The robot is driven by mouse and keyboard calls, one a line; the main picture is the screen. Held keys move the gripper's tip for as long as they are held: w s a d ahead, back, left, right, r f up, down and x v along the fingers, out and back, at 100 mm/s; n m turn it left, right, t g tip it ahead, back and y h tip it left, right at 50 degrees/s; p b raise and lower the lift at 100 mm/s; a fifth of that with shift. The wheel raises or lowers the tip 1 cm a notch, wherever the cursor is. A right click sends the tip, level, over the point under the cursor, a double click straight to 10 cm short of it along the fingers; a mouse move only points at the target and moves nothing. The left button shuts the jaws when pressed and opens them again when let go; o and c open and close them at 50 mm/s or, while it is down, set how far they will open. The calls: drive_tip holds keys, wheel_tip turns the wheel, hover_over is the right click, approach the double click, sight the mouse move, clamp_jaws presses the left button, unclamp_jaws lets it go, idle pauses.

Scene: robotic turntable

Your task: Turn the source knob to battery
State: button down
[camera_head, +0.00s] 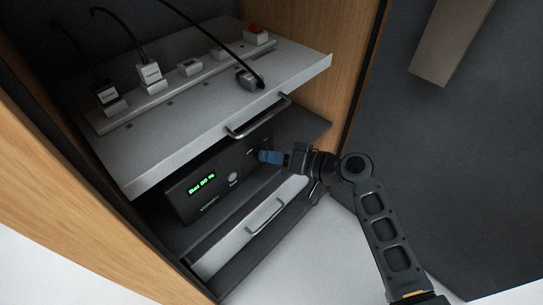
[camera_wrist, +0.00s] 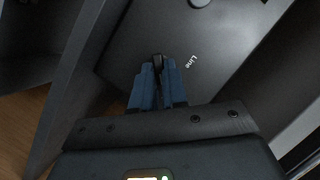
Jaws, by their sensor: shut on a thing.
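A dark box (camera_head: 217,190) with a green display reading about "Bat 80 %" (camera_head: 201,184) sits on the middle shelf of the cabinet. My gripper (camera_head: 264,156) reaches its front panel from the right with blue fingers. In the wrist view my gripper (camera_wrist: 158,75) is shut on a small dark knob (camera_wrist: 158,58) standing out from the panel (camera_wrist: 130,45). A white "Line" label (camera_wrist: 190,62) is just right of the knob. The fingers hide most of the knob, and I cannot read where it points. No battery label is legible beside it.
A pulled-out grey shelf (camera_head: 215,98) with plugs, sockets and a black cable (camera_head: 218,40) overhangs the box. A lower drawer with a handle (camera_head: 264,214) is below it. A round button (camera_head: 233,177) is on the panel. The dark cabinet door (camera_head: 440,160) stands open at right.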

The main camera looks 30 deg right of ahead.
drive_tip(key=c, duration=1.2)
unclamp_jaws()
drive_tip(key=shift+o, duration=0.2)
drive_tip(key=p+v, duration=0.2)
drive_tip(key=v, duration=0.5)
drive_tip(key=shift+s+d, duration=0.15)
drive_tip(key=shift+s, duration=0.25)
